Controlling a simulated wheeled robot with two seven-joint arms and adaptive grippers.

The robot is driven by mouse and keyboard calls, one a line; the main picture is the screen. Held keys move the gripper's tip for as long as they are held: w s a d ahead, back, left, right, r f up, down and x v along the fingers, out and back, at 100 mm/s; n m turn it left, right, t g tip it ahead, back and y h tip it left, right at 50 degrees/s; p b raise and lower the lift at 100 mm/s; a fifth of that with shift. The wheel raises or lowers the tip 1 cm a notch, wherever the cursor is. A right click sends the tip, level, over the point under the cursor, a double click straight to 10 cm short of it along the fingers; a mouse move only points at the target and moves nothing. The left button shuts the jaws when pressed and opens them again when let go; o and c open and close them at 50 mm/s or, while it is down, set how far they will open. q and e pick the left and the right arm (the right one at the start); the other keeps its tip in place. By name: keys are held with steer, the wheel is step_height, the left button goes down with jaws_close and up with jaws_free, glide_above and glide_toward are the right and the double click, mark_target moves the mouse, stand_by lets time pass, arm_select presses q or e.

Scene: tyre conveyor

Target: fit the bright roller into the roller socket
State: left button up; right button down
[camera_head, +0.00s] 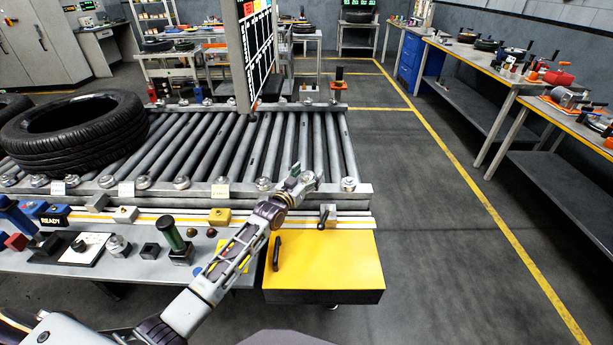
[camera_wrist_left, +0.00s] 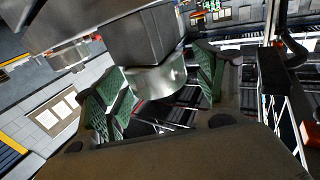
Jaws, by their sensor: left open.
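My left gripper (camera_head: 297,182) is over the front rail of the roller conveyor (camera_head: 240,192), near its right end. In the left wrist view its two green-padded fingers stand apart. A shiny metal cylinder (camera_wrist_left: 160,80) shows between them, below a dark block (camera_wrist_left: 143,38). I cannot tell whether this is the bright roller or a fitting, or whether the pads touch it. Grey rollers (camera_head: 262,145) fill the conveyor bed. I cannot single out the roller socket; the gripper covers part of the rail. My right gripper is not in view.
A black tyre (camera_head: 75,150) lies on the conveyor's left part. A hanging sign board (camera_head: 258,50) stands above the rollers. A yellow box (camera_head: 335,262) with a black handle is at the front right. The floor to the right is clear.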

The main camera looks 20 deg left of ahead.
arm_select(q)
steer(key=v, duration=1.2)
stand_by(0.7)
stand_by(1.2)
